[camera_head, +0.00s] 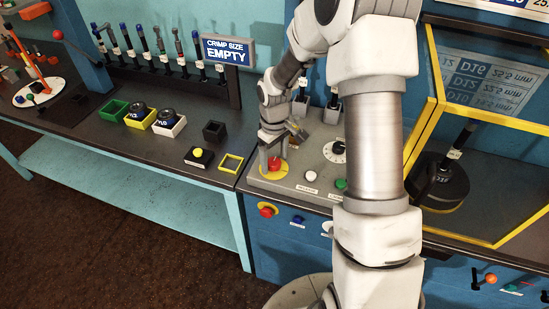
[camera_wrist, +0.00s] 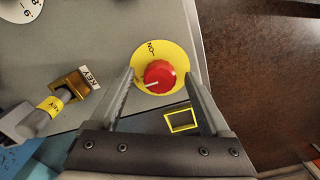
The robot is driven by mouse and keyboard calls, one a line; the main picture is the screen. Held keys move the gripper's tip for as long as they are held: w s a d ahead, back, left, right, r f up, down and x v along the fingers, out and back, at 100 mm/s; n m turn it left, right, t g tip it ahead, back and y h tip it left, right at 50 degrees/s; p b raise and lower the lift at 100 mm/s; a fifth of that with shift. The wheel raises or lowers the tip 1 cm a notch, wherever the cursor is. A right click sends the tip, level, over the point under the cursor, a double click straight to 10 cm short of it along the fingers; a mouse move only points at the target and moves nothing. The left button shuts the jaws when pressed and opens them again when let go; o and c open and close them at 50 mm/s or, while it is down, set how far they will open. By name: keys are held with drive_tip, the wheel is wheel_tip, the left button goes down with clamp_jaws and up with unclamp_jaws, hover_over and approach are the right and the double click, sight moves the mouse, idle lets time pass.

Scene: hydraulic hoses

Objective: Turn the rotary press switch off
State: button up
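The rotary switch is a red round knob (camera_wrist: 159,75) on a yellow disc (camera_wrist: 168,48) marked ON. A pale pointer line on the knob points toward the left in the wrist view. In the camera head view the red knob (camera_head: 274,163) sits at the left end of the grey control panel (camera_head: 262,184). My gripper (camera_wrist: 159,74) is open, with one finger on each side of the knob. It comes down over the knob from above in the camera head view (camera_head: 273,150). I cannot tell whether either finger touches the knob.
A key switch (camera_wrist: 68,84) labelled KEY stands beside the knob. A white button (camera_head: 311,176) and a green button (camera_head: 341,184) are to its right. Another red knob (camera_head: 267,210) is on the blue front below.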

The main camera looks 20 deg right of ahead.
sight(275, 162)
wheel_tip(275, 162, up, 17)
drive_tip(key=shift+r, duration=0.2)
idle(0.4)
idle(0.3)
drive_tip(key=s+r+m+t, duration=0.2)
drive_tip(key=s+r+m, duration=0.1)
drive_tip(key=s, duration=0.8)
drive_tip(key=s+r+m+t, duration=0.3)
drive_tip(key=s+r, duration=0.3)
drive_tip(key=s, duration=0.6)
drive_tip(key=shift+s+a+r+t, duration=0.15)
drive_tip(key=shift+a+r+t, duration=0.1)
drive_tip(key=shift+r+t, duration=0.05)
